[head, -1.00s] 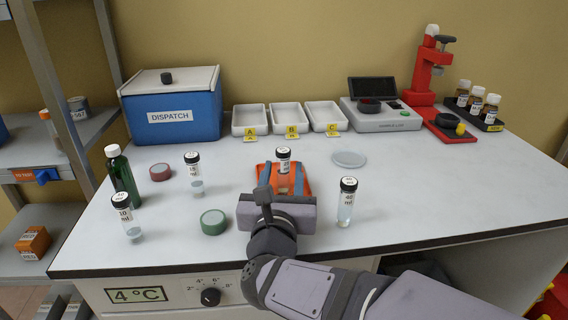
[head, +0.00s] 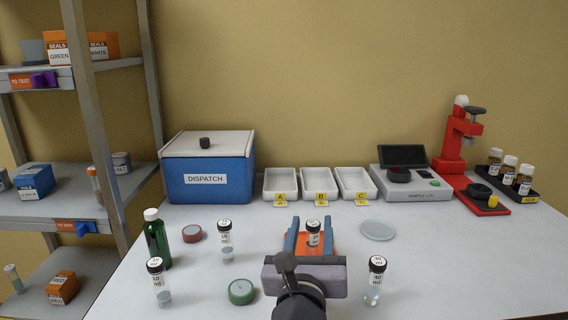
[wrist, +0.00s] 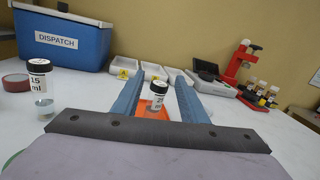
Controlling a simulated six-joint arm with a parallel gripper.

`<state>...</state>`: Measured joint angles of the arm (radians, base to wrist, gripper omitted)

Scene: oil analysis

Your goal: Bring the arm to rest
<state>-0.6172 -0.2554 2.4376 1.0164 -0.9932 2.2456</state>
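My gripper (head: 312,238) is over the front middle of the table, pointing away from the head camera. In the wrist view its two blue fingers (wrist: 158,98) are wide apart, with clear gaps to a small black-capped vial (wrist: 157,95) seen between them. That vial stands on an orange piece (wrist: 152,111) and also shows between the fingers in the head view (head: 313,233). I cannot tell how far beyond the fingertips it is. Nothing is held.
Black-capped vials stand left (head: 226,242) and right (head: 376,282) of my gripper. A green bottle (head: 157,240), green disc (head: 241,291) and red disc (head: 192,234) are at left. The blue dispatch box (head: 210,180), white trays (head: 281,183) and red press (head: 455,150) stand behind.

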